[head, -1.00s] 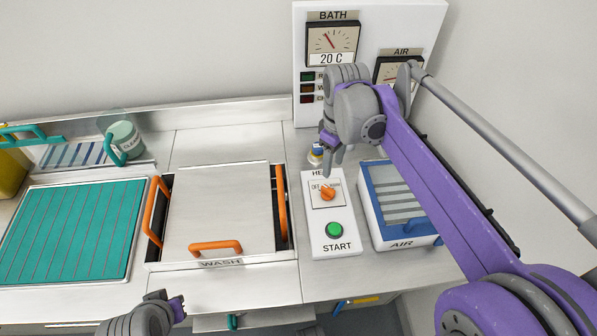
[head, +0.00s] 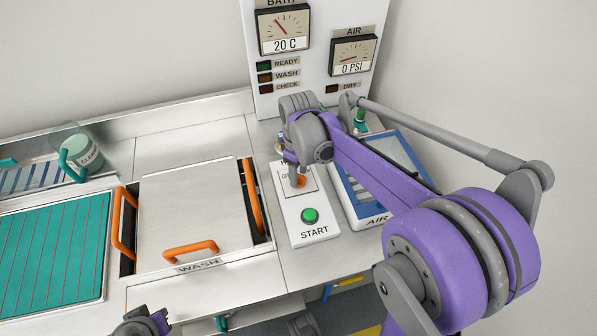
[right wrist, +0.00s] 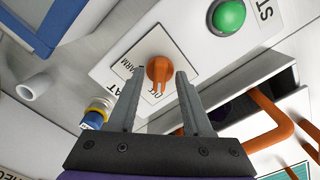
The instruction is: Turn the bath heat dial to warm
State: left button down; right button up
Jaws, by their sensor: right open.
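The orange bath heat dial (head: 301,181) sits on the white panel (head: 316,236) and is largely covered by my gripper in the head view. In the right wrist view the dial (right wrist: 159,70) shows clearly, its narrow end toward the OFF mark; the WARM label is partly visible. My right gripper (head: 298,180) is open, its fingers (right wrist: 160,76) on either side of the dial with gaps; contact is not visible. The bath gauge (head: 284,30) reads 20 C. My left gripper (head: 158,322) is at the bottom edge, partly cut off, far from the dial.
The green START button (head: 310,216) is just in front of the dial. The blue-framed AIR box (head: 352,212) stands close on the right. The WASH lid (head: 190,210) with orange handles is on the left. A bottle with a blue part (right wrist: 97,113) is near the panel.

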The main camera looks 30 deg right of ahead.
grip_shut()
jog(key=shift+m, duration=0.4)
pick_arm(q)
jog(key=shift+r, duration=0.1)
pick_arm(e)
jog(key=m, duration=0.3)
jog(key=shift+m, duration=0.4)
jog(key=m, duration=0.9)
jog(key=shift+m, duration=2.2)
pick_arm(q)
jog(key=shift+r, duration=0.1)
